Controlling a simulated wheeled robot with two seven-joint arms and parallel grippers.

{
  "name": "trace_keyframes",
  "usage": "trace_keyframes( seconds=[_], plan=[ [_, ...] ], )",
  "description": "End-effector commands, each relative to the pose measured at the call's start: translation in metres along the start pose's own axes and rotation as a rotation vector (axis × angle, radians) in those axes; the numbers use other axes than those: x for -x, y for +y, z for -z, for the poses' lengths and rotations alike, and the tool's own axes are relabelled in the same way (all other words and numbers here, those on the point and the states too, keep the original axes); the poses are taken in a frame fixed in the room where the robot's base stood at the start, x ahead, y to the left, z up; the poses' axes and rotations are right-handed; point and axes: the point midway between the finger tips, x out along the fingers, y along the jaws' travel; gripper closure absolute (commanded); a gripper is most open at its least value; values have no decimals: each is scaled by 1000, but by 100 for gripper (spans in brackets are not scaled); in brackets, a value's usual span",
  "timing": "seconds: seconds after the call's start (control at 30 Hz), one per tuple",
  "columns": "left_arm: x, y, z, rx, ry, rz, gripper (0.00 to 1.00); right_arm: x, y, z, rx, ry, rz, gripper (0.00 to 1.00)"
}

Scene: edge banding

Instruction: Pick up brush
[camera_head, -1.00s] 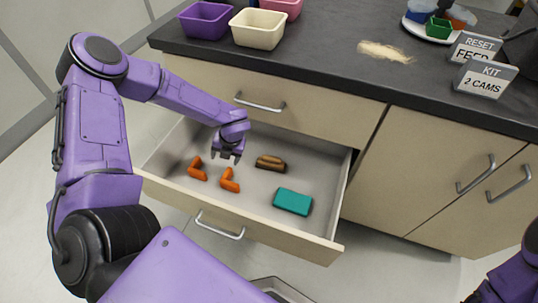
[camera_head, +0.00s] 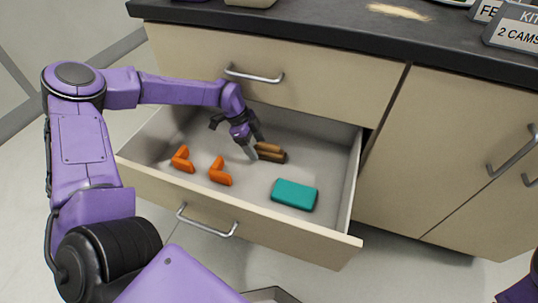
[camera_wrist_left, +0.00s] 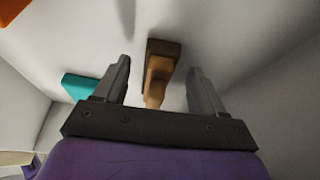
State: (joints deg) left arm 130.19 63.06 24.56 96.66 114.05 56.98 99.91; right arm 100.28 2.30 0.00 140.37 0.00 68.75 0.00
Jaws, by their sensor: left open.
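The brush (camera_head: 271,152), with a tan wooden top and a darker brown lower part, lies on the floor of the open drawer. My left gripper (camera_head: 253,144) is open and low in the drawer, at the left end of the brush. In the left wrist view the brush (camera_wrist_left: 160,65) shows between the two open fingers of the left gripper (camera_wrist_left: 159,78), with clear space on both sides.
The open drawer (camera_head: 150,183) also holds two orange angled pieces (camera_head: 182,160) (camera_head: 220,171) on the left and a teal block (camera_head: 295,194) at the front right. The dark countertop (camera_head: 330,35) overhangs above, with a closed drawer (camera_head: 300,90) between.

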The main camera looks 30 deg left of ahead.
Motion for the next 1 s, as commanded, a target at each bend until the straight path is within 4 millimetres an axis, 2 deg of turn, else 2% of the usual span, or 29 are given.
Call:
trace_keyframes(
  seconds=[0.27, 0.33, 0.57, 0.7, 0.77, 1.0],
  plan=[
    [-23, 1, 44, -6, -3, -1, 30, -17, -2, -8, 0, -1, 0, 57],
    [-31, 1, 42, -3, -1, -1, 30, -22, -2, -10, 0, -2, 0, 57],
    [-30, 0, 43, -3, 0, 0, 30, -20, -2, -9, -1, -2, 0, 57],
    [-30, 0, 43, -3, 0, 0, 75, -20, -2, -9, -1, -2, 0, 57],
    [-30, 0, 43, -3, 0, 0, 93, -20, -2, -9, -1, -2, 0, 57],
    [-29, 0, 43, -4, 0, 0, 94, -19, -2, -9, -1, -2, 0, 57]
  ],
)
